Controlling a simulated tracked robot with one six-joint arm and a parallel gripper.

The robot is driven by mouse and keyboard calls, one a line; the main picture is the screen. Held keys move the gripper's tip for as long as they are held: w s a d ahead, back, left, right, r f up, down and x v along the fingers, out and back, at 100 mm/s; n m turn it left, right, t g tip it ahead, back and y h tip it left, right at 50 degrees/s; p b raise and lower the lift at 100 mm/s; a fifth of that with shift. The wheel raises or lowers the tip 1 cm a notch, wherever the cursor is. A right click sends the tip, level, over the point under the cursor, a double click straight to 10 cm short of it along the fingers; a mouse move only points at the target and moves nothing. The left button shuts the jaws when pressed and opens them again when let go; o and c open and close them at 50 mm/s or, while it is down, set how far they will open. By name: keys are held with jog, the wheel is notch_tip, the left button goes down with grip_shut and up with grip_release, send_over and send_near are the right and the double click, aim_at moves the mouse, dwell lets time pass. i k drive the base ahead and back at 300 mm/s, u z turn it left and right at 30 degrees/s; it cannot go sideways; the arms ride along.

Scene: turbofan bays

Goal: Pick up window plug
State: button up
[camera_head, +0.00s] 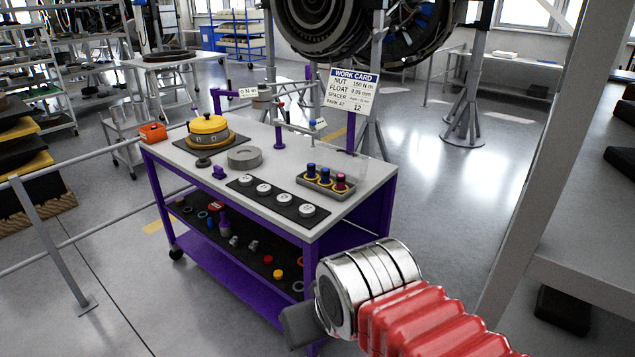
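No item is clearly recognisable as the window plug. Possible small parts are the white round discs (270,194) in a row on a black strip, and the dark pieces with blue and red tops (326,177) in a grey tray. Small red and yellow pieces (278,274) lie on the cart's lower shelf. My gripper (299,327) is at the lower middle, in front of the cart's near right corner and apart from the tabletop parts. Only a dark grey part of it shows beyond my silver wrist; its fingertips and grip are not clear.
The purple cart (372,190) has a grey top holding a yellow-topped round fixture (208,128), a grey ring (244,157) and an orange box (152,132). A work card (351,92) stands behind it. A rail (90,158) runs at left; grey structure (530,150) stands at right.

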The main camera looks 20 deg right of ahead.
aim_at(311, 168)
jog(key=k, duration=0.55)
jog(key=u, duration=0.5)
jog(key=i, duration=1.05)
jog(key=u, duration=0.45)
jog(key=i, duration=0.7)
jog(key=z, duration=0.7)
jog(key=i, duration=1)
jog(key=z, duration=0.65)
